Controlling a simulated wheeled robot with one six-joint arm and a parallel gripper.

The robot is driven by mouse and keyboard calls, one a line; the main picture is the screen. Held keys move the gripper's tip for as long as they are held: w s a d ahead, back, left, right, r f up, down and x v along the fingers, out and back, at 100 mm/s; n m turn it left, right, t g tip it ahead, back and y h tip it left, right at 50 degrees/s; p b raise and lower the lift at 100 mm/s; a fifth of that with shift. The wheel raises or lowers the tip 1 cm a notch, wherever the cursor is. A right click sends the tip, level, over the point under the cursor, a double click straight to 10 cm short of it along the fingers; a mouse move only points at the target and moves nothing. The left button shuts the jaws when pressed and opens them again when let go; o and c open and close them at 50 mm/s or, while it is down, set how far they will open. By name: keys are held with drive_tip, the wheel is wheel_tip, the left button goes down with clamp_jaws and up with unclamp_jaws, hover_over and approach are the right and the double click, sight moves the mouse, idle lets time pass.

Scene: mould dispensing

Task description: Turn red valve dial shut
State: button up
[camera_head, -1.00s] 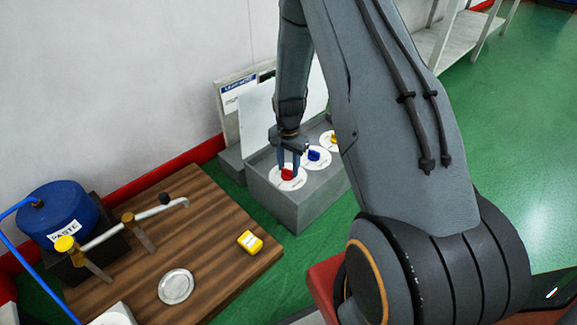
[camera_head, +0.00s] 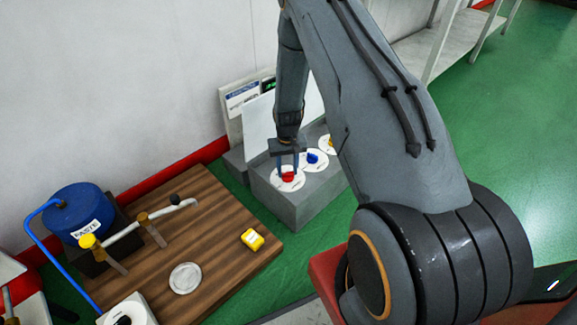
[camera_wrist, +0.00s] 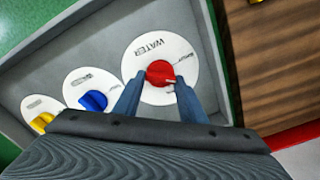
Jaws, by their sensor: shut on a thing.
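The red valve dial (camera_head: 288,176) sits on a round white plate on top of a grey box. In the wrist view the red dial (camera_wrist: 161,74) is at the centre of a white disc (camera_wrist: 139,57) marked WATER. My gripper (camera_head: 287,168) reaches down to it from above. In the wrist view its two blue fingers (camera_wrist: 155,88) stand on either side of the dial, shut on it. The finger tips partly hide the dial's sides, and the exact contact is hard to see.
A blue dial (camera_head: 312,157) and a yellow dial (camera_head: 332,141) stand in a row beside the red one on the grey box (camera_head: 291,204). A wooden table (camera_head: 222,217) with a yellow block (camera_head: 252,239), a silver disc (camera_head: 186,278) and a blue paste drum (camera_head: 76,207) lies to the left.

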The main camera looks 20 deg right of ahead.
drive_tip(key=n+p, duration=0.2)
drive_tip(key=n, duration=0.2)
drive_tip(key=shift+s+n, duration=0.1)
drive_tip(key=shift+n, duration=0.2)
drive_tip(key=shift+a+n+p, duration=0.1)
drive_tip(key=shift+n+p, duration=0.7)
drive_tip(key=shift+n, duration=1)
drive_tip(key=o, duration=1.1)
drive_tip(key=shift+c, duration=0.2)
wheel_tip(320, 180, up, 8)
drive_tip(key=shift+f+p, duration=0.1)
drive_tip(key=shift+p, duration=1.05)
